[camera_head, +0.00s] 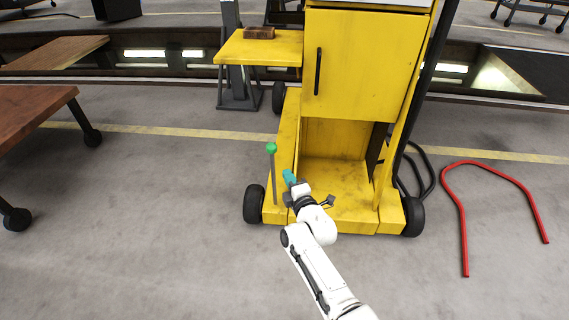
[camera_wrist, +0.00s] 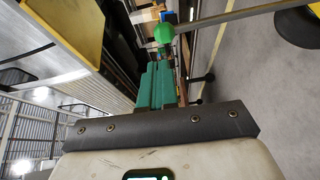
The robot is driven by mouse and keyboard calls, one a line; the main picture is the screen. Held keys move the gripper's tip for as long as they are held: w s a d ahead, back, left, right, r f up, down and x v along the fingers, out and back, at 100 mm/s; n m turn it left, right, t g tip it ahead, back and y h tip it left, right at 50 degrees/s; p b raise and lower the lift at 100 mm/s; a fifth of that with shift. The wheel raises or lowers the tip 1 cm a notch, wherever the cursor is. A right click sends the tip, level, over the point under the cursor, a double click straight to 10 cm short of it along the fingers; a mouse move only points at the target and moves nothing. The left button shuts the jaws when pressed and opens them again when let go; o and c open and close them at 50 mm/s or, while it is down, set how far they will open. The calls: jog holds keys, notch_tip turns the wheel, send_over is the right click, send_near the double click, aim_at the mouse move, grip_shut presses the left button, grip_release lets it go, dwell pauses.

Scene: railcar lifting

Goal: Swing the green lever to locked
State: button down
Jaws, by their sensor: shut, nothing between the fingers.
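The green lever is a thin grey rod with a green ball knob (camera_head: 271,148), standing upright at the front left corner of the yellow cart (camera_head: 350,190). In the wrist view the green knob (camera_wrist: 164,34) lies just beyond my fingertips, with its rod running off to the upper right. My gripper (camera_head: 289,177) has teal fingers and is just right of the rod, a little below knob height in the head view. The fingers are shut with nothing between them, as the wrist view (camera_wrist: 160,75) also shows. Whether they touch the lever I cannot tell.
The cart has black wheels (camera_head: 254,204) and a yellow side shelf (camera_head: 258,47) with a brown block on it. A red bent bar (camera_head: 465,215) lies on the floor at right. A brown table (camera_head: 30,105) stands at left. The floor left of the cart is clear.

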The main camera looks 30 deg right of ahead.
jog(key=shift+s+a+r+p, duration=0.1)
jog(key=shift+s+p, duration=0.1)
jog(key=shift+s, duration=0.4)
jog(key=shift+s+a+p, duration=0.1)
jog(key=shift+s+p, duration=0.05)
jog(key=shift+s, duration=0.4)
jog(key=s+a+f+m+g+y, duration=0.2)
jog(key=s+f+m+g, duration=0.15)
jog(key=s, duration=0.55)
jog(key=s+a+f+m+g+y, duration=0.1)
jog(key=s+f+m+g, duration=0.3)
jog(key=s, duration=0.5)
jog(key=s+a+r+m+g, duration=0.1)
jog(key=s+r+m+g, duration=0.3)
jog(key=s, duration=0.8)
jog(key=s+r+m+g, duration=0.3)
jog(key=s+m+g, duration=0.2)
jog(key=s, duration=0.7)
notch_tip(320, 180, up, 19)
jog(key=p, duration=1.9)
jog(key=shift+a+f, duration=0.15)
jog(key=shift+a, duration=0.05)
